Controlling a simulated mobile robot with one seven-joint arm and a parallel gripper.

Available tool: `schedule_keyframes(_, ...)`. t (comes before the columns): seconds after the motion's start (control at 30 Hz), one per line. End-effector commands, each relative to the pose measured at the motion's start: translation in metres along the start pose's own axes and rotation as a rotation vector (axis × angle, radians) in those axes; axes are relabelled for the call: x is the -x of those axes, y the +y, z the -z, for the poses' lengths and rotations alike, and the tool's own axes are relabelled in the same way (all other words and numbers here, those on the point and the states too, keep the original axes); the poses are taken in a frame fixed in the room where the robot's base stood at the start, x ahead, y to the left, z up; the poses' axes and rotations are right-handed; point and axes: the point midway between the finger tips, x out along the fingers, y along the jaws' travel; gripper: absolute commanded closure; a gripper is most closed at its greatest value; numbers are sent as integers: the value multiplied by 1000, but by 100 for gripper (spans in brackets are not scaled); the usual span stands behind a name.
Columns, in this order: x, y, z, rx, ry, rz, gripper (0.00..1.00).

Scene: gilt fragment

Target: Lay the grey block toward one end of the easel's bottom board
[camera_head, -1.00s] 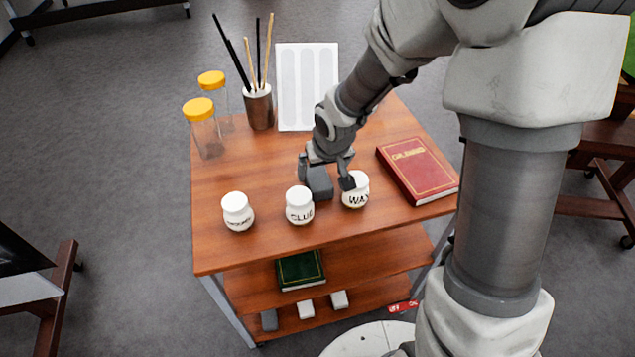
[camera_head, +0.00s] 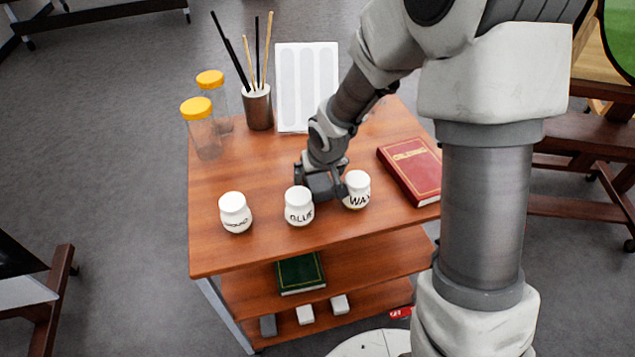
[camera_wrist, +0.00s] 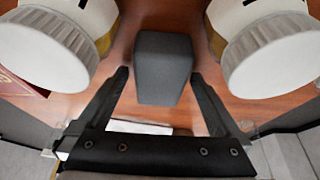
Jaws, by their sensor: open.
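The grey block (camera_wrist: 163,68) lies on the cart's wooden top, between two white jars. In the wrist view it sits between my open fingertips, with a gap on either side. My gripper (camera_head: 322,187) points down at it, and it also shows in the wrist view (camera_wrist: 160,78). In the head view the gripper largely hides the block. Wooden easel frames show in part at the right edge (camera_head: 570,206) and at the lower left (camera_head: 48,312). I cannot tell which one the task means.
The glue jar (camera_head: 299,207) and wax jar (camera_head: 357,190) flank the gripper closely. Another white jar (camera_head: 235,213) stands left. A red book (camera_head: 412,168), brush cup (camera_head: 257,107) and yellow-lidded jars (camera_head: 198,128) share the top. Small blocks (camera_head: 305,314) lie on the lowest shelf.

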Motion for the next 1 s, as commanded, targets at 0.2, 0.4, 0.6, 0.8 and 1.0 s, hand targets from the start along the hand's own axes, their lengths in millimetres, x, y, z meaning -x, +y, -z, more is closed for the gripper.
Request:
schedule_keyframes(0.2,-1,0,0,0,0,0,0)
schedule_keyframes(0.4,-1,0,0,0,0,0,7)
schedule_keyframes(0.6,-1,0,0,1,0,0,43)
schedule_keyframes(0.8,-1,0,0,1,0,0,79)
schedule_keyframes(1.0,-1,0,0,1,0,0,94)
